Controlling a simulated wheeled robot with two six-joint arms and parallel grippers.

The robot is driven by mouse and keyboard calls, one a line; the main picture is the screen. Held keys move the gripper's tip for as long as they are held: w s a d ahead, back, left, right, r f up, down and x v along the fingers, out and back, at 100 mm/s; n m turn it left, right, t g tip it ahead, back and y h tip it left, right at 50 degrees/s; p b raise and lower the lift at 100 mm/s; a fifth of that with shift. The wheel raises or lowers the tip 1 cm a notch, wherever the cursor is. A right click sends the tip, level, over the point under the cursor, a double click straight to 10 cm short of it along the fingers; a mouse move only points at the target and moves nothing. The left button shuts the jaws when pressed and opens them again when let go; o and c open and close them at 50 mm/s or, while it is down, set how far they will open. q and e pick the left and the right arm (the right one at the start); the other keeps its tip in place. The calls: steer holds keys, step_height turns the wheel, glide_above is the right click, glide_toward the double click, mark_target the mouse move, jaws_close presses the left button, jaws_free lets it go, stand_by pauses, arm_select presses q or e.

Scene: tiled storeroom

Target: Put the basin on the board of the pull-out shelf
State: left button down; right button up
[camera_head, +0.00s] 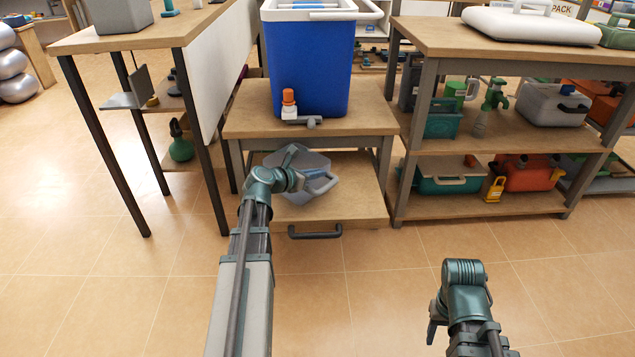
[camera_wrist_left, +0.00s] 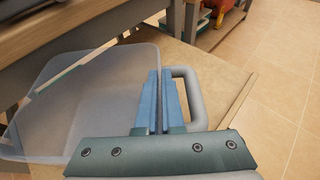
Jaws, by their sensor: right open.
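The basin (camera_head: 318,163) is a pale grey, see-through tub with a loop handle. It is over the wooden board (camera_head: 352,200) of the pull-out shelf, under the blue cooler. My left gripper (camera_head: 311,174) is at the basin's handle side. In the left wrist view its blue fingers (camera_wrist_left: 159,100) are close together at the basin's wall (camera_wrist_left: 95,100), beside the handle (camera_wrist_left: 195,95), and look shut on it. Whether the basin rests fully on the board cannot be told. My right gripper (camera_head: 434,332) is open and empty over the floor at the lower right.
The blue cooler (camera_head: 310,65) with an orange-capped tap stands on the top above the board. The board has a dark front handle (camera_head: 315,232). A loaded shelf unit (camera_head: 500,135) stands on the right, a table (camera_head: 130,38) on the left. The floor in front is clear.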

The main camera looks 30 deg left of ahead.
arm_select(q)
step_height(320, 180, down, 2)
steer(key=shift+f+b, duration=0.1)
steer(key=shift+b, duration=0.55)
arm_select(e)
steer(key=shift+f, duration=0.95)
arm_select(q)
steer(key=c, duration=1.5)
jaws_free()
steer(key=o, duration=0.5)
steer(key=shift+c, duration=0.2)
arm_select(e)
steer(key=shift+f, duration=0.15)
